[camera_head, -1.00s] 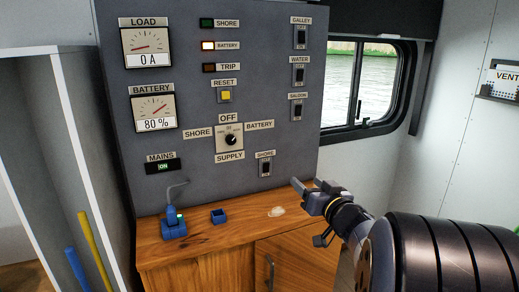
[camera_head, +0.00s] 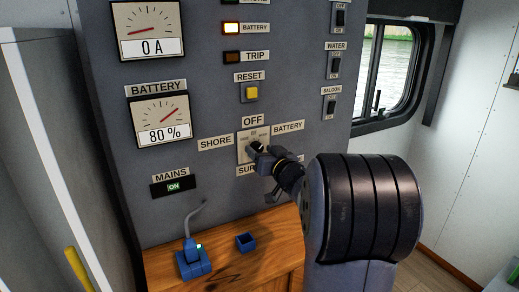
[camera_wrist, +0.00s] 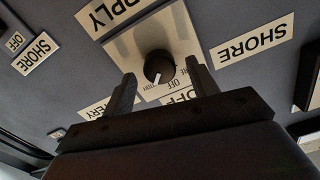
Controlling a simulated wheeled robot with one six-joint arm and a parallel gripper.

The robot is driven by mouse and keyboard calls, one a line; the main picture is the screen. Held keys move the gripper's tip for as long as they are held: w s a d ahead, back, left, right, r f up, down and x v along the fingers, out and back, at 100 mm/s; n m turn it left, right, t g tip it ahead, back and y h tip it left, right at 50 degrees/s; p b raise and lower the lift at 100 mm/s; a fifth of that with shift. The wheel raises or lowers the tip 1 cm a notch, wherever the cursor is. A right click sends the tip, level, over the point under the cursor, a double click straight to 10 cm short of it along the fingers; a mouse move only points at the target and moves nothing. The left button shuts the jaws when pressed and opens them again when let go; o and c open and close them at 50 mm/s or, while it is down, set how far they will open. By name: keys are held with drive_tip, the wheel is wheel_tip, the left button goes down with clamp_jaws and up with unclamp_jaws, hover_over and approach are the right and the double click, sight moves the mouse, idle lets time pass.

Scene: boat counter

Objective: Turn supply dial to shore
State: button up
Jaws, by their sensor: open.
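The supply dial is a black round knob with a white pointer mark on a pale plate (camera_head: 242,156). The knob (camera_wrist: 159,67) shows clearly in the upside-down wrist view. Its mark points down-left there, towards the BATTERY label and away from the SHORE label (camera_wrist: 252,40). My gripper (camera_wrist: 161,69) is open, with one finger on each side of the knob; I cannot tell whether they touch it. In the head view my gripper (camera_head: 257,149) is at the plate and hides most of the knob.
The BATTERY lamp (camera_head: 246,29) is lit and the TRIP lamp (camera_head: 246,57) is dark. The yellow reset button (camera_head: 252,92) is above the dial. A blue plug (camera_head: 193,260) and a small blue socket box (camera_head: 246,242) are on the wooden counter below.

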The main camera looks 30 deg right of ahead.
drive_tip(key=shift+w, duration=0.8)
drive_tip(key=shift+c, duration=0.4)
drive_tip(key=c, duration=0.9)
